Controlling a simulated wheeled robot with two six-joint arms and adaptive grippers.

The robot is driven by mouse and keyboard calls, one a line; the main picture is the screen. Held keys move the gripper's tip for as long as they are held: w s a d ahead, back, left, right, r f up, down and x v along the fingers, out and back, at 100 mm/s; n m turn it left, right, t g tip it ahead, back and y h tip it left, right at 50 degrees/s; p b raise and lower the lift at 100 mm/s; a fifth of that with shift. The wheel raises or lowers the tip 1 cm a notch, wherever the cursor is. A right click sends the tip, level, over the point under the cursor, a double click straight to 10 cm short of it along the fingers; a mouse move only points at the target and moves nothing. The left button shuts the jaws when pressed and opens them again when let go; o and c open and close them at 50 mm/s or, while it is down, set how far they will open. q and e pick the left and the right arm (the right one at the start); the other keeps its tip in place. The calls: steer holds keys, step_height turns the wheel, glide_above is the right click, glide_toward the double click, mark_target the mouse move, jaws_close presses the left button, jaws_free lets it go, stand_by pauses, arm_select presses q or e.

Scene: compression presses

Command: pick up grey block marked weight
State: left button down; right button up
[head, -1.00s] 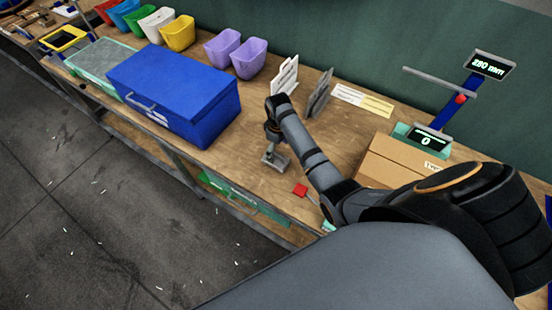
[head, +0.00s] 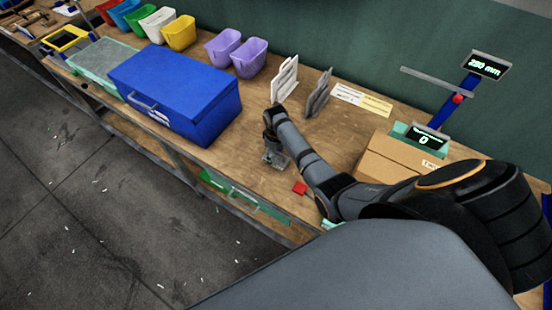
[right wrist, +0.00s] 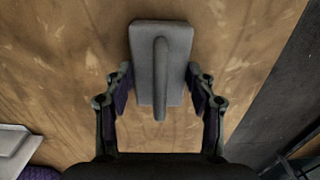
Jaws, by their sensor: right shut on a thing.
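The grey block (right wrist: 145,60) has a raised bar-like handle along its top and lies between the two fingers in the right wrist view. My right gripper (right wrist: 160,85) is shut on it, one finger against each long side. In the head view the block (head: 275,161) is near the front edge of the bench, under my right gripper (head: 274,150), which partly hides it. No marking on the block can be read. My left gripper is not in view.
A blue box (head: 190,90) stands to the left. White and grey upright plates (head: 318,93) stand behind. Bare wood lies around the block.

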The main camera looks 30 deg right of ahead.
jaws_close()
steer(key=shift+w+r, duration=0.1)
